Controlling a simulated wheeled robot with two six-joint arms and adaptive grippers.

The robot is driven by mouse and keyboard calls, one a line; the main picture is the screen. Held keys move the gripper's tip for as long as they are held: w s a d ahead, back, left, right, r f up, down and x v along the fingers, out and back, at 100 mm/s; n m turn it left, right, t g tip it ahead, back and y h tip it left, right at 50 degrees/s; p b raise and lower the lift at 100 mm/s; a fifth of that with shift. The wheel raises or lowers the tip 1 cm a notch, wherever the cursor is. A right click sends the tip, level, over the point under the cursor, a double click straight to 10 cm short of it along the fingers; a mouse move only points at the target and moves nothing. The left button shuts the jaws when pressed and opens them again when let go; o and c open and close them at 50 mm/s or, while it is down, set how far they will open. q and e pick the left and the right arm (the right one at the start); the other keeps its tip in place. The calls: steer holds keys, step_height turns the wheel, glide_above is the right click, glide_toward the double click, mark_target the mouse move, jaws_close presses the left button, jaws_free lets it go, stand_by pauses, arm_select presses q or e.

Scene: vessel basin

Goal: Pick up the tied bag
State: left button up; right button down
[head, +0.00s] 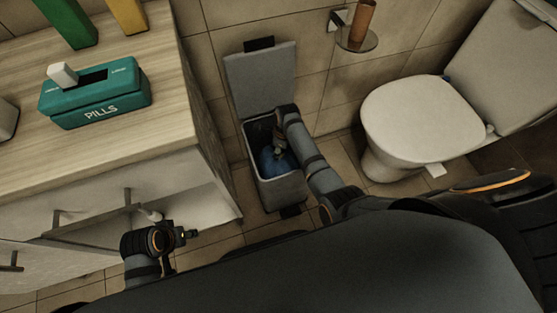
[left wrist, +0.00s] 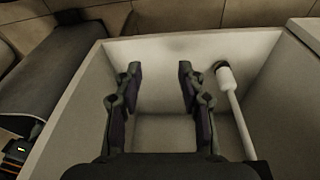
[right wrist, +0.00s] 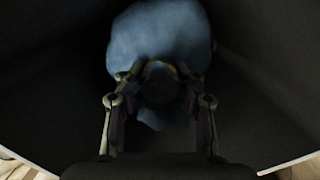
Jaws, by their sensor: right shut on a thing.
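The tied bag (head: 272,162) is blue and lies inside the grey bin, partly hidden by my right arm. In the right wrist view the blue bag (right wrist: 160,38) fills the top centre, with its gathered neck between my fingers. My right gripper (right wrist: 158,80) is shut on that neck; in the head view it reaches down into the bin. The grey bin (head: 283,192) stands on the floor with its lid (head: 260,82) raised against the wall. My left gripper (left wrist: 159,72) is open and empty, above an open white compartment.
A white brush-like object (left wrist: 234,95) stands in the compartment beside my left gripper. A wooden-topped cabinet (head: 160,118) with a green pill box (head: 95,100) is at left. A toilet (head: 408,115) is right of the bin. A paper holder (head: 357,38) hangs above.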

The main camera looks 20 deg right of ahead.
steer(key=shift+r+p, duration=0.3)
steer(key=shift+r, duration=0.25)
step_height(320, 180, up, 5)
steer(key=p, duration=0.2)
steer(key=shift+r+p, duration=0.2)
steer(key=shift+p, duration=0.2)
arm_select(q)
steer(key=s+a+f+p, duration=0.3)
steer(key=f, duration=0.5)
steer(key=s+a+f+g+y+p, duration=0.1)
steer(key=s+a+f+p, duration=0.2)
steer(key=f, duration=0.6)
steer(key=shift+s+a+p, duration=0.15)
steer(key=shift+s+p, duration=0.25)
steer(key=shift+s, duration=0.3)
arm_select(e)
step_height(320, 180, up, 22)
steer(key=shift+f, duration=0.25)
